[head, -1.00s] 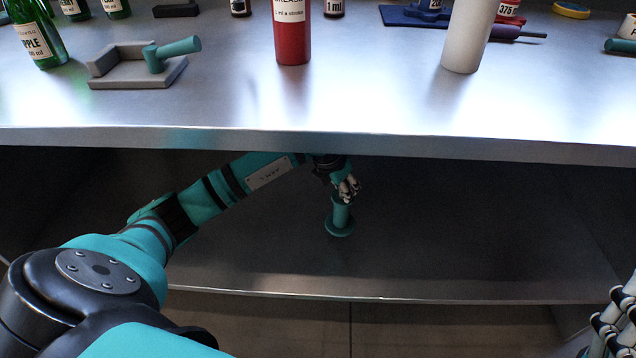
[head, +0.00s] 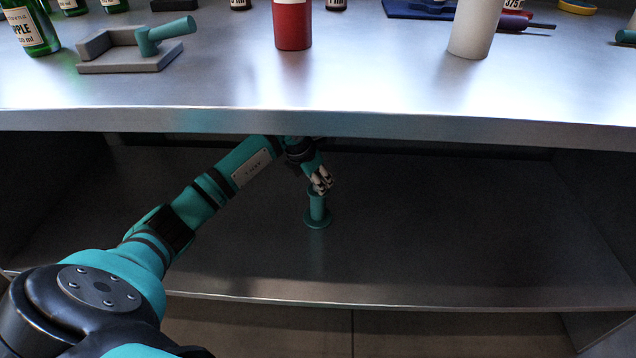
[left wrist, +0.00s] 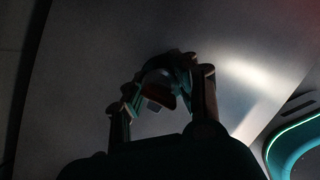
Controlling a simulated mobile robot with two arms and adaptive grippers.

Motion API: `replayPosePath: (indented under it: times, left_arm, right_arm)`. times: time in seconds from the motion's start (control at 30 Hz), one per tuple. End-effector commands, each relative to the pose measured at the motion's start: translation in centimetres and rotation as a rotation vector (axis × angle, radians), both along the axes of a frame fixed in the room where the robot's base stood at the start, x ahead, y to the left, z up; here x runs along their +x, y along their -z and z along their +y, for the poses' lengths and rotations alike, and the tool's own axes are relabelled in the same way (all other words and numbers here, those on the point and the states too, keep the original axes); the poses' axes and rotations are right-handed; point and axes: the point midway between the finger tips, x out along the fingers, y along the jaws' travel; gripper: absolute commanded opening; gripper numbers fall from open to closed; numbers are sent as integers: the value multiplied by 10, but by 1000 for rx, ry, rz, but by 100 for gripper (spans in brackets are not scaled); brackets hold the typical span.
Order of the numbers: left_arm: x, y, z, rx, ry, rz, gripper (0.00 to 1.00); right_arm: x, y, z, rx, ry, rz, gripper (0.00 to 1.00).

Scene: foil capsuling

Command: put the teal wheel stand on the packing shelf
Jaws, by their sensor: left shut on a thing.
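The teal wheel stand (head: 318,213) is a short upright post on a round flared base. It is over the lower shelf (head: 440,230) under the metal counter, around the middle. My left gripper (head: 321,183) reaches in under the counter edge and is shut on its top end. I cannot tell whether the base touches the shelf board or is just above it. In the dark left wrist view, the left fingers (left wrist: 162,95) show with teal between them. My right gripper is not in view.
The counter's front edge (head: 400,121) passes close above my left forearm. On top stand a red bottle (head: 293,25), a white cylinder (head: 475,28), a green bottle (head: 31,28) and a grey tray (head: 120,62) with a teal handle-like part. The lower shelf is otherwise bare.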

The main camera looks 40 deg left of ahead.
Motion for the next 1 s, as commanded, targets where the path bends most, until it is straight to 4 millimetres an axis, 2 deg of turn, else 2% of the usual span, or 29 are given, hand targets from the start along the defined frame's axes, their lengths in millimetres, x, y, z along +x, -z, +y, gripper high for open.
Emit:
replayPosePath:
  times: [0.2, 0.23, 0.4, 0.73, 1.0]
  left_arm:
    - [0, 0, 0, 0, 0, -2, 0]
    - [0, 2, 0, 0, 0, 1, 28]
    - [0, 1, 0, 0, 0, 1, 50]
    - [-1, -5, 0, 1, 0, 0, 50]
    - [-17, -47, 5, 4, 2, -1, 50]
  right_arm:
    - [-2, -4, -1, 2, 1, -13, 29]
    - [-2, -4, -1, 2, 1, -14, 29]
    - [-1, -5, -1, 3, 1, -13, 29]
    - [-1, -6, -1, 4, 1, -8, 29]
    - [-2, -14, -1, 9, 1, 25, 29]
